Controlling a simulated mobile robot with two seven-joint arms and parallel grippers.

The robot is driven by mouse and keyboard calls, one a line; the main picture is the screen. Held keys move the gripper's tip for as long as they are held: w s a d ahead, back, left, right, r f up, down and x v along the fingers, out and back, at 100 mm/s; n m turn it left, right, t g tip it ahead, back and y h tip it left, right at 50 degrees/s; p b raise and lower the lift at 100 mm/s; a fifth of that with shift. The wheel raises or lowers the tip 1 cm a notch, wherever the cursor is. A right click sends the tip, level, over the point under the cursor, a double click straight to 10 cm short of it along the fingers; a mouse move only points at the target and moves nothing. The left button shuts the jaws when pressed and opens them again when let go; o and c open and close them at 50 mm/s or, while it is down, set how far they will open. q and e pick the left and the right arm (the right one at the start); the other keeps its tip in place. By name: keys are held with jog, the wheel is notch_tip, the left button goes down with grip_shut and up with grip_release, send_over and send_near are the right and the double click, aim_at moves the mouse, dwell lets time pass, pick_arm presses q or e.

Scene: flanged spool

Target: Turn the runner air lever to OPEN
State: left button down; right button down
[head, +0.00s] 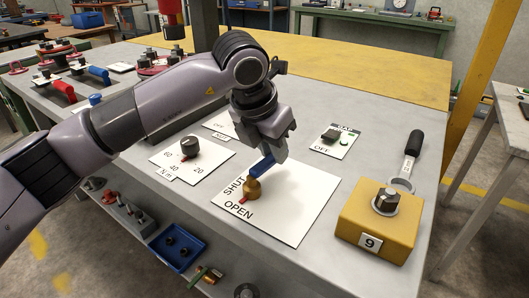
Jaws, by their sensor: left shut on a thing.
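The runner air lever is a blue handle (263,165) on a brass valve body (252,189), mounted on a white plate (295,215) in the head view. SHUT is printed left of the valve and OPEN on the plate's near side. A small red pointer (243,200) sticks out from the valve's base toward the near left, between the two words. The handle runs up and to the right from the valve. My left gripper (276,153) reaches down from above and is shut on the blue handle's upper end, hiding part of it. My right gripper is not in view.
A dial knob (190,147) marked in N m stands to the left. A small switch plate (336,141) marked OFF lies behind, right of the gripper. A yellow box (375,226) with a black knob and a 9 tag stands right. A black-handled tool (409,155) lies behind it.

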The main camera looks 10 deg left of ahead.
aim_at(262, 161)
pick_arm(q)
jog(key=shift+w+a+r+n, duration=0.1)
jog(key=shift+w+a+n, duration=0.1)
jog(key=shift+n, duration=0.3)
jog(key=shift+a, duration=0.1)
jog(key=c, duration=1)
grip_release()
jog(key=shift+o, duration=0.2)
jog(key=v, duration=0.7)
jog(key=shift+s, duration=0.15)
